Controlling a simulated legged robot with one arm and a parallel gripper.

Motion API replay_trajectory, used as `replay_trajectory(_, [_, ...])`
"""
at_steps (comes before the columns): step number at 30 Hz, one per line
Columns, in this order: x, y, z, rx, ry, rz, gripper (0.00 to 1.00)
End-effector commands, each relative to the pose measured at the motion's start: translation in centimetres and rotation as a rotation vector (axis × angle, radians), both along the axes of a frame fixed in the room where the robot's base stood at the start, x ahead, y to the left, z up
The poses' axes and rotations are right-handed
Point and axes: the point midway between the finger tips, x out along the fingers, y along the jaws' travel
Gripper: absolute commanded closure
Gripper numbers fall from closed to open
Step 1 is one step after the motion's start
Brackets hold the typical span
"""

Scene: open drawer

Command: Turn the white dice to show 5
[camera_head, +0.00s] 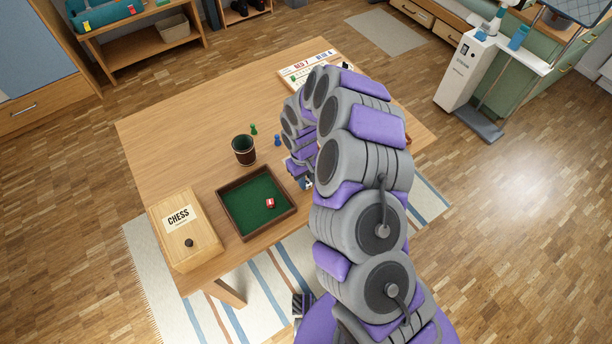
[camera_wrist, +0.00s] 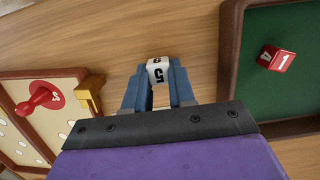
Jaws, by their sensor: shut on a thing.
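The white dice (camera_wrist: 157,73) is between the blue fingers of my gripper (camera_wrist: 159,88) in the wrist view. My gripper is shut on it. In the head view my arm hides much of the gripper, just right of the green tray.
The green-lined tray (camera_head: 224,209) holds a red dice (camera_head: 270,203), showing 1 in the wrist view. A dark cup (camera_head: 244,150), green and blue pawns (camera_head: 254,129) and a chess box (camera_head: 187,229) stand left. A board with a red pawn (camera_wrist: 40,98) and a gold piece (camera_wrist: 91,94) lies left in the wrist view.

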Motion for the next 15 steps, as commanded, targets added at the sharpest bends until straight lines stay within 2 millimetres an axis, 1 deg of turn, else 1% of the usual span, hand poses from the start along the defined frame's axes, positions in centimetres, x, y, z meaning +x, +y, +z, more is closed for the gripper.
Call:
replay_trajectory(9, [0.0, -0.01, -0.18, 0.001, 0.0, 0.0, 1.0])
replay_trajectory(10, [0.01, -0.02, -0.18, 0.001, 0.0, 0.0, 0.73])
replay_trajectory(15, [0.01, -0.04, -0.17, 0.001, 0.0, 0.0, 0.57])
